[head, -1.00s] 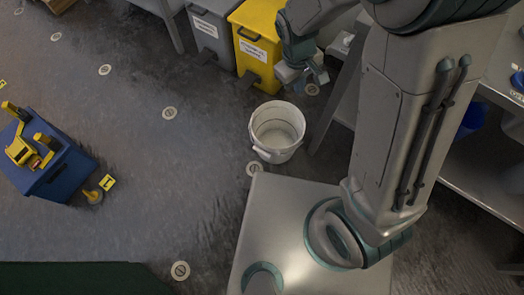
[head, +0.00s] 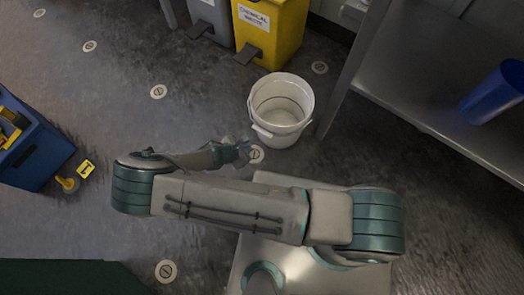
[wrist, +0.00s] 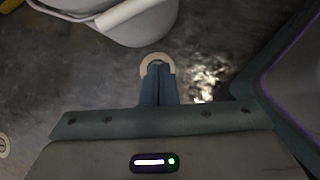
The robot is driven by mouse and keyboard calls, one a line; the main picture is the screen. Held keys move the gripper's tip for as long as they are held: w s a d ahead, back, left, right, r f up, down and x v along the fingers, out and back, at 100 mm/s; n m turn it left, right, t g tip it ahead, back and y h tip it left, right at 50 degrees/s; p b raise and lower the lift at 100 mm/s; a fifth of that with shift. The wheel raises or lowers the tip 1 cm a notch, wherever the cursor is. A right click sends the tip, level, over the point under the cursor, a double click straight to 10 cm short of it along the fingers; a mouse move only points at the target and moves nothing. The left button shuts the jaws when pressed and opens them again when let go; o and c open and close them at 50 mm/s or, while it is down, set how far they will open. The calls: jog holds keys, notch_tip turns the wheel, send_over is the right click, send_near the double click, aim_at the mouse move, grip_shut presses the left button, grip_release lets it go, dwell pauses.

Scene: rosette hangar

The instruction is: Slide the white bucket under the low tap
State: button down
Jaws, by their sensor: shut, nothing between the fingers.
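The white bucket (head: 281,105) stands upright on the floor near the middle of the head view, and its inside looks empty. Its lower side also shows at the top left of the wrist view (wrist: 140,22). My gripper (head: 246,150) is low, just to the near left of the bucket. In the wrist view its fingers (wrist: 158,70) are shut together with nothing between them, over a round floor marker. A gap of floor shows between the fingertips and the bucket. I cannot make out the low tap in these views.
A yellow chemical waste bin (head: 268,30) and a grey bin (head: 212,15) stand behind the bucket. A metal shelf (head: 420,95) with a blue container (head: 495,92) is close at the right. A blue cart (head: 35,145) is at the left. Open floor lies between.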

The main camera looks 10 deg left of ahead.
notch_tip(320, 180, down, 8)
jog(key=s+n+t+b, duration=0.1)
jog(key=n+b, duration=0.1)
jog(key=n, duration=0.2)
jog(key=b, duration=0.6)
send_near(266, 144)
jog(key=shift+t+y, duration=0.3)
jog(key=shift+y, duration=0.1)
jog(key=f, duration=0.2)
jog(key=s+d+f, duration=0.1)
jog(key=f, duration=0.1)
jog(key=w, duration=0.1)
jog(key=w+d+b, duration=0.1)
jog(key=w, duration=0.1)
jog(key=shift+w, duration=0.15)
jog(key=shift+w+d+r, duration=0.15)
jog(key=shift+w+d, duration=0.05)
jog(key=shift+w, duration=0.25)
